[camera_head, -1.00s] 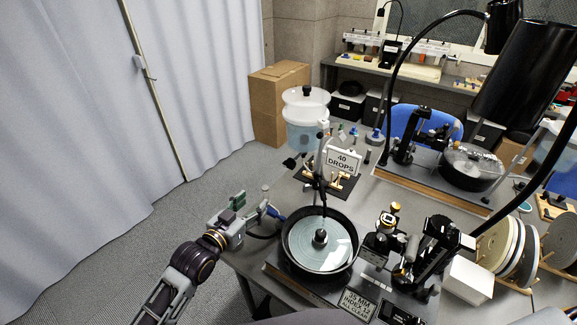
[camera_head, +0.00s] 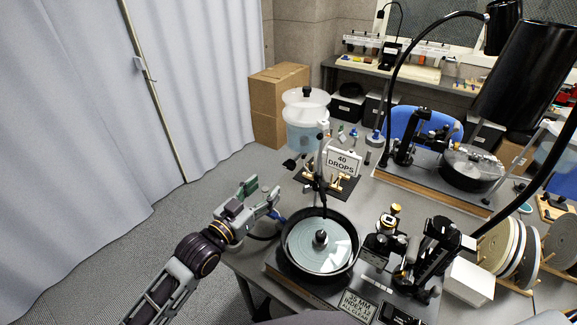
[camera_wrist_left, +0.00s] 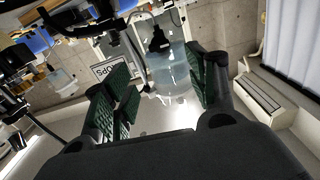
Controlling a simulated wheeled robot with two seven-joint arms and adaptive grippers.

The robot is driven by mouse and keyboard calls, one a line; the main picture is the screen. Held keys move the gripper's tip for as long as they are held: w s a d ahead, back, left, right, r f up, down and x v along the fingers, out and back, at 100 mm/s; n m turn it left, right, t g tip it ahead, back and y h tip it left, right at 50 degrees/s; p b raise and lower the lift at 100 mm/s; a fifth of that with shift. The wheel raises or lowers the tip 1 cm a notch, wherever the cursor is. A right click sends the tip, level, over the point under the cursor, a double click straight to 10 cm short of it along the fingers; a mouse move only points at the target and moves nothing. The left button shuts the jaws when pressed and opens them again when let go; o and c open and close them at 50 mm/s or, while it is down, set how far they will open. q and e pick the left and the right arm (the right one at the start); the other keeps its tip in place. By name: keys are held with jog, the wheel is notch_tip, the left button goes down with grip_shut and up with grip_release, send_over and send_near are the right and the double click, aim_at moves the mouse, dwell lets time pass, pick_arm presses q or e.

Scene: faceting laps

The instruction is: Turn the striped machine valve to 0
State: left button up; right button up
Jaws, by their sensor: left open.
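The near machine has a round black pan (camera_head: 288,260) with a pale disc (camera_head: 318,247). Behind it stand a clear water tank (camera_head: 306,137) and a sign reading 40 DROPS (camera_head: 342,162). A white tap-like fitting (camera_head: 323,125) shows beside the tank. I cannot make out stripes or a valve dial setting. My left gripper (camera_head: 264,197) is open, left of the pan at the table's left edge, close to a small blue part (camera_head: 280,218). In the left wrist view, the tank (camera_wrist_left: 174,72) shows beyond the open, empty fingers (camera_wrist_left: 163,88). My right gripper is out of view.
A second machine (camera_head: 472,168) stands further back on the right. A black lamp (camera_head: 522,70) arches over the right side. Disc racks (camera_head: 505,248) and a white box (camera_head: 468,281) stand at right. Cardboard boxes (camera_head: 278,92) stand behind. The floor (camera_head: 130,255) at left is clear.

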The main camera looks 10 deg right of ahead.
aim_at(287, 167)
pick_arm(q)
jog(key=x, duration=0.7)
jog(key=shift+w+d, duration=0.15)
jog(key=shift+d, duration=0.1)
jog(key=shift+p+x, duration=0.35)
jog(key=shift+x, duration=2.15)
jog(key=shift+w+d, duration=0.15)
jog(key=shift+w, duration=0.05)
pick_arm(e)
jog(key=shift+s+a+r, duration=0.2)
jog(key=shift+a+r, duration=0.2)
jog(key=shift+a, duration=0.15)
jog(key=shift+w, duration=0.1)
pick_arm(q)
jog(key=c, duration=1)
jog(key=shift+f, duration=0.1)
jog(key=shift+c, duration=0.2)
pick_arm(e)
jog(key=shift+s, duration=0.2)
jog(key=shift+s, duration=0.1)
